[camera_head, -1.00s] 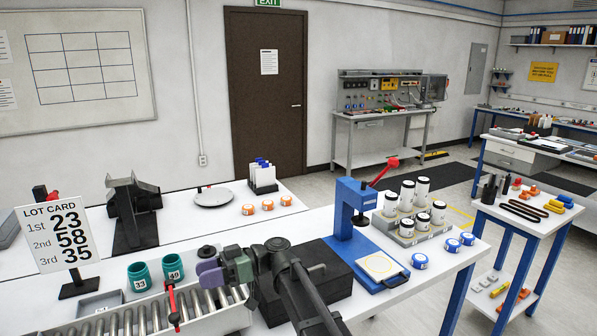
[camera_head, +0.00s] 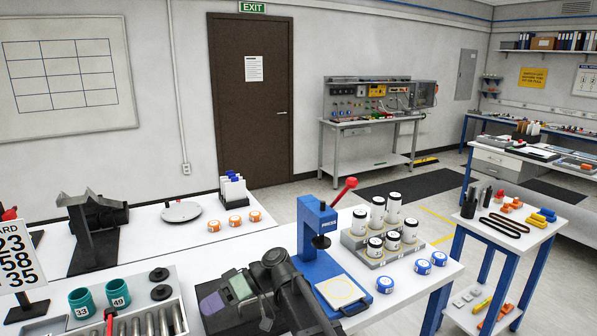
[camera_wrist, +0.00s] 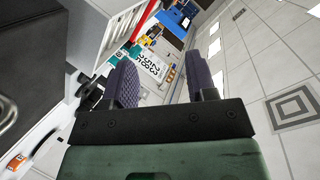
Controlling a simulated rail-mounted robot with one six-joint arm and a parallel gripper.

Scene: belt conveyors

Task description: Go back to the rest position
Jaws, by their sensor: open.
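My gripper (camera_head: 213,303) shows at the bottom of the head view, with purple fingers on a green body. Part of my dark arm covers the bench just left of the press.
A blue press (camera_head: 312,225) stands beside a rack of white jars (camera_head: 345,238). Blue-lidded jars (camera_head: 422,267) sit near the bench's right end. A lot card (camera_head: 15,265) stands at left.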

